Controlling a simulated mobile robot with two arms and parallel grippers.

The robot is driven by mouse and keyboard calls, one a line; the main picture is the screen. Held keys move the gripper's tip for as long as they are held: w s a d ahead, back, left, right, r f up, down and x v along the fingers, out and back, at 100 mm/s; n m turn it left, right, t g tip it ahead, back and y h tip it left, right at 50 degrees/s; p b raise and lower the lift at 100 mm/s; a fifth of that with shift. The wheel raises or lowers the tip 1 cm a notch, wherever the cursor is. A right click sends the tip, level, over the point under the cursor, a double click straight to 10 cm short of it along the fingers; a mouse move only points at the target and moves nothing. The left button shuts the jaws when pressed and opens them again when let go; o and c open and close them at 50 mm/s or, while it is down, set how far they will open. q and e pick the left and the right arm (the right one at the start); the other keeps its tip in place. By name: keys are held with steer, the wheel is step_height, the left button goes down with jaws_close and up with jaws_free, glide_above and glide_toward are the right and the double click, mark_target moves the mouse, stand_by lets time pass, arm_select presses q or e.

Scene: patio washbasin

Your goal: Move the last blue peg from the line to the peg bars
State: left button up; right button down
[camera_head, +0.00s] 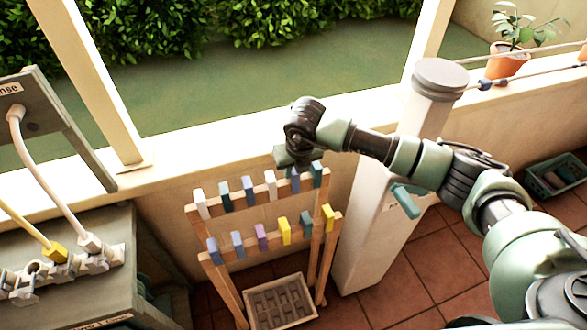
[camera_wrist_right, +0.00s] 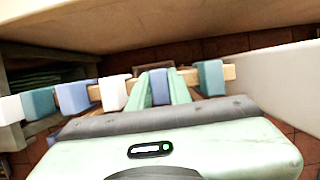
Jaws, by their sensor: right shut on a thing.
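The wooden peg bars (camera_head: 225,206) stand left of centre in the head view, with pegs of several colours along two bars. My right gripper (camera_head: 295,168) is at the upper bar, near its right end. It is shut on a blue peg (camera_head: 295,185), which also shows between the fingers in the right wrist view (camera_wrist_right: 159,84). The peg sits at the bar, between a white peg (camera_wrist_right: 112,93) and a teal peg (camera_wrist_right: 210,77). Whether it is fully seated is hard to tell. The line (camera_head: 535,50) runs at the upper right, with a small dark blue piece (camera_head: 485,84) on it. My left gripper is out of view.
A grey-topped white post (camera_head: 440,75) stands right of the bars. A wooden tray (camera_head: 280,300) lies below them. The basin counter (camera_head: 100,290) with hoses is at left. A potted plant (camera_head: 505,62) and a teal crate (camera_head: 545,185) are at right.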

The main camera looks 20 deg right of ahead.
steer(key=c, duration=1.2)
jaws_free()
steer(key=shift+c, duration=0.2)
steer(key=shift+r, duration=0.1)
step_height(320, 180, up, 8)
steer(key=p, duration=0.4)
